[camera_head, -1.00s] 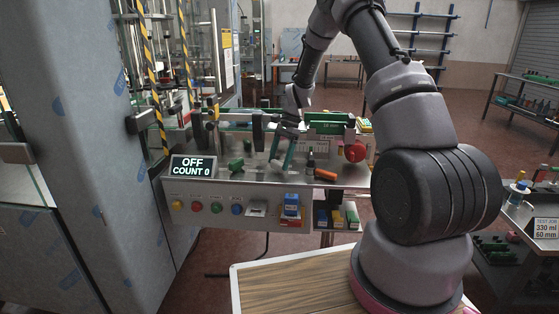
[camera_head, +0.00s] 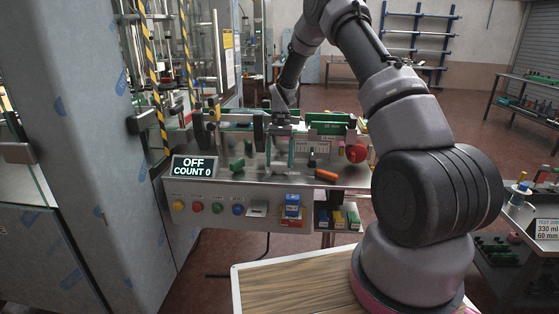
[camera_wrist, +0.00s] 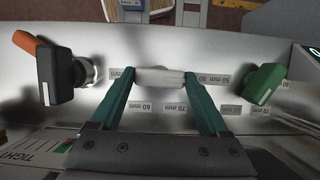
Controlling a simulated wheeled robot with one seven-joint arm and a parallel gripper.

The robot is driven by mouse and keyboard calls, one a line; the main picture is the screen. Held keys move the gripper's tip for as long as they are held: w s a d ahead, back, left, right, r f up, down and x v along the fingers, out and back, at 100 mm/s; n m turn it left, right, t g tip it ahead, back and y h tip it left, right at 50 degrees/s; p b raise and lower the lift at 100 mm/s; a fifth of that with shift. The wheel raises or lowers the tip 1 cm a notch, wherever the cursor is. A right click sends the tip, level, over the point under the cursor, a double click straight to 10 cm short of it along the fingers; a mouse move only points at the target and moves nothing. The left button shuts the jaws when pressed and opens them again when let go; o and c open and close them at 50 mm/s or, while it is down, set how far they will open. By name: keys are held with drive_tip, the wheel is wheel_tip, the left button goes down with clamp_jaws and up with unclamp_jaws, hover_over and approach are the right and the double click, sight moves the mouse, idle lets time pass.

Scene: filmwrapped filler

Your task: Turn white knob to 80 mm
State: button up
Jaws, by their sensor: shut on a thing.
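The white knob (camera_wrist: 160,77) is a short pale bar seen between my fingers in the wrist view, lying level across the picture. My gripper (camera_wrist: 160,82) has teal fingers, one at each end of the knob, and is shut on it. Small mm labels surround the knob; 60 mm (camera_wrist: 146,107) and 70 mm (camera_wrist: 175,107) show upside down below it. Other labels are partly covered by the fingers. In the head view my gripper (camera_head: 280,160) points down at the metal panel, and I cannot make out the knob there.
A green knob (camera_wrist: 265,84) stands to the right in the wrist view, and a black knob (camera_wrist: 55,74) to the left by an orange piece (camera_wrist: 24,41). A display (camera_head: 193,167) reads OFF, COUNT 0. A red handwheel (camera_head: 356,153) is at the panel's right.

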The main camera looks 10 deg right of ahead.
idle(0.3)
drive_tip(key=o, duration=1.2)
drive_tip(key=shift+o, duration=0.2)
drive_tip(key=shift+w+r, duration=0.1)
drive_tip(key=shift+r, duration=0.05)
drive_tip(key=v, duration=1)
drive_tip(key=shift+r, duration=0.25)
